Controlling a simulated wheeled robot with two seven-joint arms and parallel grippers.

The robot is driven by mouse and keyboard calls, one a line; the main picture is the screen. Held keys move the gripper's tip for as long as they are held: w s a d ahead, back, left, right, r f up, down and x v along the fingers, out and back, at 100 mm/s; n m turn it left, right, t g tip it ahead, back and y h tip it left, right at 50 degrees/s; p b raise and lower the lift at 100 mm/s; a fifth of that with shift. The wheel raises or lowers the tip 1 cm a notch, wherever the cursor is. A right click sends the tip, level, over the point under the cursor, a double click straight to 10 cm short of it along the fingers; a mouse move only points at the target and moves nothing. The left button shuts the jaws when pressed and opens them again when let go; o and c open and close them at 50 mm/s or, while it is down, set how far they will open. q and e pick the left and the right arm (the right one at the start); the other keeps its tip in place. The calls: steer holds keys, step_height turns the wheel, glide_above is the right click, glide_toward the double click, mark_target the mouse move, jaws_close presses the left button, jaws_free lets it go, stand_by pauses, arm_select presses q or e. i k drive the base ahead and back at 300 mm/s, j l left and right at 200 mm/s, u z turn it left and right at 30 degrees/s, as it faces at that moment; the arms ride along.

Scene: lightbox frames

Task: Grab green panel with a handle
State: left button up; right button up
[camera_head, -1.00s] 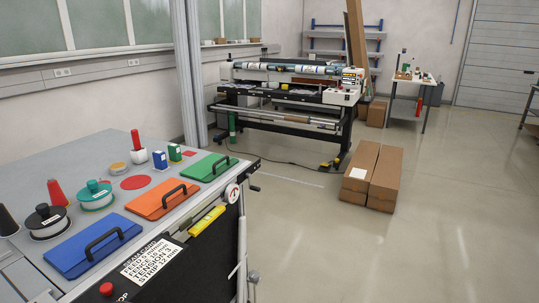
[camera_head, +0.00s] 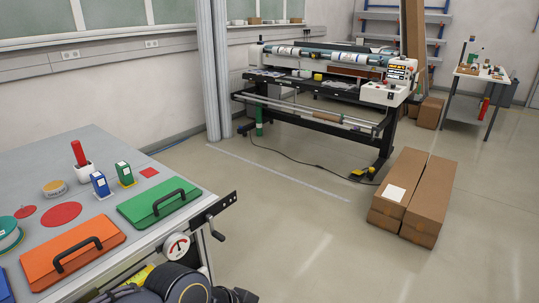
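The green panel (camera_head: 143,205) lies flat on the right end of the grey table (camera_head: 120,157), with a black handle (camera_head: 169,202) on its top. An orange panel (camera_head: 50,262) with a black handle lies to its left and nearer. Part of a blue panel (camera_head: 4,289) shows at the left edge. Dark rounded links of my own arm show at the bottom, below the table's front edge. Neither gripper's fingers can be seen, and nothing touches the green panel.
A round gauge (camera_head: 176,246) and crank (camera_head: 216,228) stick out at the table's front edge. Cardboard boxes (camera_head: 428,200) lie on open floor at right.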

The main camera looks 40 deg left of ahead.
mark_target(146, 209)
steer(key=i+u, duration=0.35)
steer(key=i+l+u, duration=0.15)
steer(key=i+u, duration=0.2)
steer(key=i+l+u, duration=0.2)
steer(key=u, duration=0.15)
steer(key=i+u, duration=0.15)
steer(key=u, duration=0.3)
steer(key=i+l+u, duration=0.15)
steer(key=u, duration=0.3)
steer(key=i+l+u, duration=0.1)
steer(key=u, duration=0.35)
steer(key=i+l+u, duration=0.15)
steer(key=u, duration=0.3)
steer(key=l+u, duration=0.3)
steer(key=u, duration=0.2)
steer(key=i+l+u, duration=0.1)
steer(key=l+u, duration=0.15)
steer(key=u, duration=0.2)
steer(key=i+l+u, duration=0.15)
steer(key=l+u, duration=0.3)
steer(key=i+l+u, duration=0.1)
steer(key=l+u, duration=0.35)
steer(key=j, duration=0.1)
